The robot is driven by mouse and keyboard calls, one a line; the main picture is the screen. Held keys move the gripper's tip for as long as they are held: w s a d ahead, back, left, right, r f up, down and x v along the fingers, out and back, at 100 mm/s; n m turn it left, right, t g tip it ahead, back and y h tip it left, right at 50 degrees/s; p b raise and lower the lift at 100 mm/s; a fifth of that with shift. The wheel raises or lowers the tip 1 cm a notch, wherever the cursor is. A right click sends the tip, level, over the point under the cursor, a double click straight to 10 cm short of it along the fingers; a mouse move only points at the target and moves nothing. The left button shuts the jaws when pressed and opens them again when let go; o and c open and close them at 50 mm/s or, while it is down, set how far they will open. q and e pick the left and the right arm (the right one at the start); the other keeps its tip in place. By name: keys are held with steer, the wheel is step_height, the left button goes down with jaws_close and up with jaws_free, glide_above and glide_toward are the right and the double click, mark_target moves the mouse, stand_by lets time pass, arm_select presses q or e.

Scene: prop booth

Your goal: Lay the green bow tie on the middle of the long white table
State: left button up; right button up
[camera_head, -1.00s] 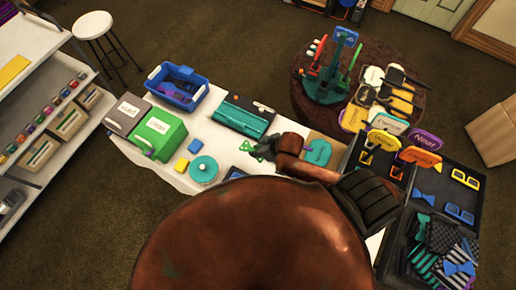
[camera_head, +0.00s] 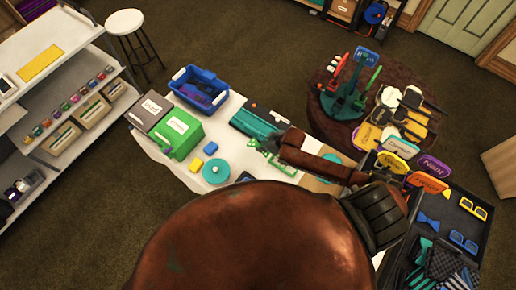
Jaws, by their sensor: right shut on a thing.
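The long white table (camera_head: 222,122) runs diagonally through the middle, partly hidden by my copper-coloured body and arm. My right gripper (camera_head: 273,146) is low over the table's middle stretch, beside the teal case. It is shut on a small green thing, which looks like the green bow tie (camera_head: 267,154). The arm partly covers it, and I cannot tell whether it touches the table. My left gripper is not in view.
On the table are a blue basket (camera_head: 200,88), a green box (camera_head: 178,134), a grey box (camera_head: 148,110), a teal case (camera_head: 252,123), a teal round lid (camera_head: 216,172) and a yellow block (camera_head: 211,148). A dark tray (camera_head: 470,232) with bow ties stands right. A brown round table (camera_head: 326,128) stands behind.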

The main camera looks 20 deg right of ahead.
mark_target(260, 145)
steer(key=x, duration=0.4)
steer(key=shift+w, duration=0.45)
steer(key=shift+w+f, duration=0.1)
steer(key=shift+f, duration=1.6)
steer(key=o, duration=0.4)
steer(key=shift+f, duration=0.15)
steer(key=shift+o, duration=0.8)
steer(key=v, duration=1.2)
steer(key=shift+d+p, duration=0.1)
steer(key=shift+p, duration=0.25)
